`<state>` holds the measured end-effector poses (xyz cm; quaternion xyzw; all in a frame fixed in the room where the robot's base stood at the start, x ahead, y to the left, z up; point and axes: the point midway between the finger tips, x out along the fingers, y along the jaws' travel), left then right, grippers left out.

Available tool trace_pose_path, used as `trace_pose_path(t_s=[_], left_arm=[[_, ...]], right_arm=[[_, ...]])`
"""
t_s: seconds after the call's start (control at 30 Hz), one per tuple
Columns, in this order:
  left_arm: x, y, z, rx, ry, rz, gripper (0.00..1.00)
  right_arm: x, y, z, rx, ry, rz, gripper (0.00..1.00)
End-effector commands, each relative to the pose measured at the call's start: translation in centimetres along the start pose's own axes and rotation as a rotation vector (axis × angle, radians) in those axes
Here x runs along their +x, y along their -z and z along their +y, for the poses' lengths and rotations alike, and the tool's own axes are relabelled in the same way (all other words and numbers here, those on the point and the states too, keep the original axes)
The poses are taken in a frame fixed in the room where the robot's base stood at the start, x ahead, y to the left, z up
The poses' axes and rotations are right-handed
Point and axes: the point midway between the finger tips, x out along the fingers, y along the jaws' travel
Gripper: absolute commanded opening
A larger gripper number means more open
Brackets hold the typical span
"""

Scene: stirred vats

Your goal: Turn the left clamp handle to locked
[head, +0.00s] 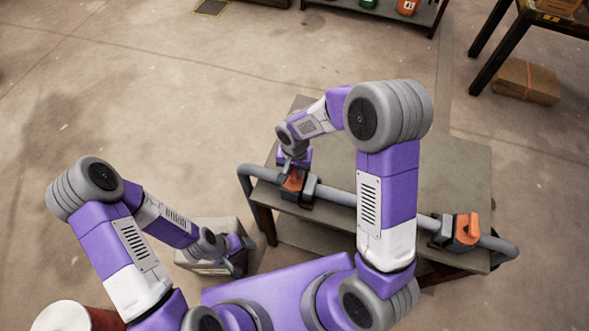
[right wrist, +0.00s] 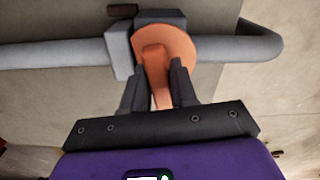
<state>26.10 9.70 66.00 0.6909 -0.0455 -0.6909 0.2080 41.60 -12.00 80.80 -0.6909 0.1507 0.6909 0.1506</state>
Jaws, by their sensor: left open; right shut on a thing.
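The left clamp handle (head: 293,181) is orange and sits on a grey clamp block around a grey pipe (head: 335,195). My right gripper (head: 296,164) is at this handle. In the right wrist view the orange handle (right wrist: 158,70) has a round disc at the clamp and a lever that runs down between the fingers of my right gripper (right wrist: 157,95), which is shut on it. The right clamp handle (head: 467,228) is also orange and stands untouched farther right on the pipe. My left gripper (head: 238,260) is open and empty, low at the left, away from the pipe.
The pipe runs along the near edge of a grey table (head: 450,170) and bends at both ends. A grey box (head: 205,262) stands beneath my left gripper. A red and white drum (head: 65,318) is at the lower left. A cardboard box (head: 527,82) lies at the upper right. The floor at left is clear.

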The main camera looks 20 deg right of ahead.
Motion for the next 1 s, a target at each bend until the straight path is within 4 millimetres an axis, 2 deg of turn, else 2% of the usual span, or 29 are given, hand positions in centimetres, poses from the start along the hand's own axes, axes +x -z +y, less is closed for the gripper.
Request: trace_pose_path(t_s=[1.0], left_arm=[[-1.1, -0.1, 0.4, 0.0, 0.0, 0.0, 0.74]], right_arm=[[-0.1, 0.0, 0.0, -0.951, 0.001, 0.001, 0.0]])
